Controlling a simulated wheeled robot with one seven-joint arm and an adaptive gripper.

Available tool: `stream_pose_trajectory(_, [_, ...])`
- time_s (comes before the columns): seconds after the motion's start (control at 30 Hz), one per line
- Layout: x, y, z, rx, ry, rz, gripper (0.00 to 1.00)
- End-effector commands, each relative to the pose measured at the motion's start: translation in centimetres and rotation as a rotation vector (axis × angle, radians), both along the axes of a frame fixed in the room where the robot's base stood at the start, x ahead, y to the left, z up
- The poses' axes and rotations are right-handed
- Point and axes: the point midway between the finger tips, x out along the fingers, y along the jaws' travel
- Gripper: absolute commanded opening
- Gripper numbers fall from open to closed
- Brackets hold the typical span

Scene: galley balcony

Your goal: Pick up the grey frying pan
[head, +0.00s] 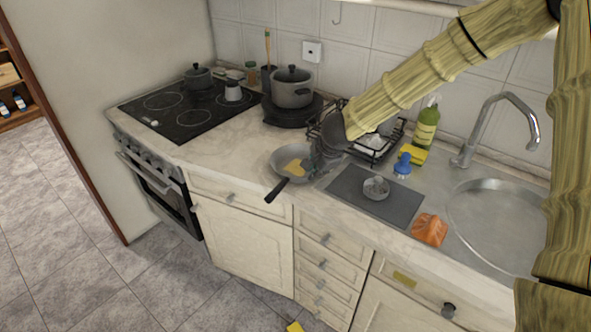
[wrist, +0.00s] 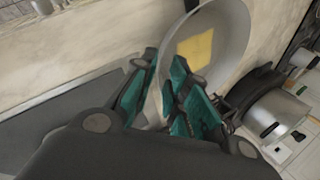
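The grey frying pan (head: 285,169) stands on the counter near its front edge, with a flat yellow piece (head: 295,167) inside. Its black handle (head: 277,190) points toward the front left and overhangs the edge. My gripper (head: 322,160) is low at the pan's right side. In the wrist view, the pan (wrist: 228,28) fills the top middle, and my gripper's teal-padded fingers (wrist: 160,85) are apart, with the near part of the pan's rim between them. I cannot tell whether either pad touches the rim. My gripper hides part of the pan's right side in the head view.
A dark mat (head: 345,190) with a small metal bowl (head: 376,188) lies just right of the pan. A dish rack (head: 385,150), a grey pot (head: 292,88) and the black hob (head: 185,108) are behind and left. The sink (head: 500,215) is at right.

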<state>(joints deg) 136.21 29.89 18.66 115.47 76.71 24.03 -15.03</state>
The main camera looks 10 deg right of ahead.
Motion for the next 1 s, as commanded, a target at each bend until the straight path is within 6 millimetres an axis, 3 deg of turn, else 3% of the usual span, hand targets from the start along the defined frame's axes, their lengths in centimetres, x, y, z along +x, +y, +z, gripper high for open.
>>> stream_pose_trajectory(0.17, [0.3,0.3,-0.5,0.0,0.0,0.002,0.16])
stream_pose_trajectory(0.63, [2.5,1.1,-4.1,0.0,0.001,0.004,0.16])
stream_pose_trajectory(1.0, [2.8,1.1,-4.5,0.0,0.0,0.004,0.16])
